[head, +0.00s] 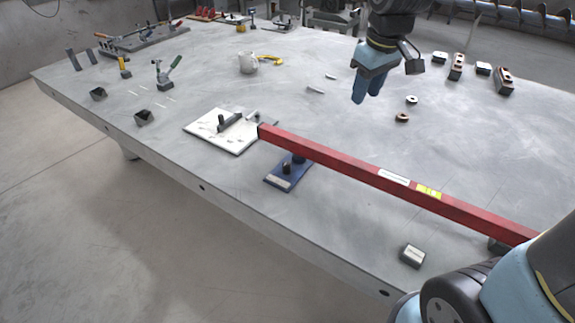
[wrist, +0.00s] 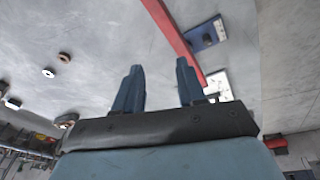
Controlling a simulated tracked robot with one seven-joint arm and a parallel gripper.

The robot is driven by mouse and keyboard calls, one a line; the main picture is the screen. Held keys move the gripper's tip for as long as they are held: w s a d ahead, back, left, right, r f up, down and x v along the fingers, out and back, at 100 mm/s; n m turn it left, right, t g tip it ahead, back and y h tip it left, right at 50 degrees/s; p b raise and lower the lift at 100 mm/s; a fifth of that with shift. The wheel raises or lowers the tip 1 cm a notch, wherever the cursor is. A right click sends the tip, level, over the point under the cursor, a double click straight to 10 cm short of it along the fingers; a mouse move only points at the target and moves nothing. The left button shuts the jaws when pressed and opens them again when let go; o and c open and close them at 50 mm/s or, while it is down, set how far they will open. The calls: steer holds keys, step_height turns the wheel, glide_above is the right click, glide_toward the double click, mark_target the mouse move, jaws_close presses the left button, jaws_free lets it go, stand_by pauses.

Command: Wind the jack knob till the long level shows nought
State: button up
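The long red level (head: 340,163) lies slantwise across the right half of the table in the head view, with a yellow-green vial (head: 428,191) and a white label on it. The bubble is too small to read. The jack has a blue base (head: 274,181) under the level's left end, with a dark knob (head: 287,168) at its front side. In the wrist view the level (wrist: 172,28) and blue jack base (wrist: 195,30) show at the top. My gripper (head: 367,95) hangs above the table beyond the level, apart from it. In the wrist view my gripper (wrist: 159,66) has its fingers apart with nothing between.
A white plate (head: 205,131) with a dark-handled tool lies left of the jack. A small block (head: 412,256) sits near the front edge. A mug (head: 247,64), a copper ring (head: 402,118) and a pale ring (head: 411,100) stand farther back. Bare tabletop lies between.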

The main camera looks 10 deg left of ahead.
steer(key=w+a+f+n+g, duration=0.1)
steer(key=w+a+f+n, duration=0.15)
steer(key=a+f, duration=0.6)
steer(key=n+g, duration=0.1)
steer(key=n, duration=0.3)
glide_above(286, 163)
step_height(286, 163, down, 6)
steer(key=shift+h, duration=0.4)
step_height(286, 163, down, 14)
steer(key=shift+r, duration=0.1)
steer(key=shift+c, duration=0.3)
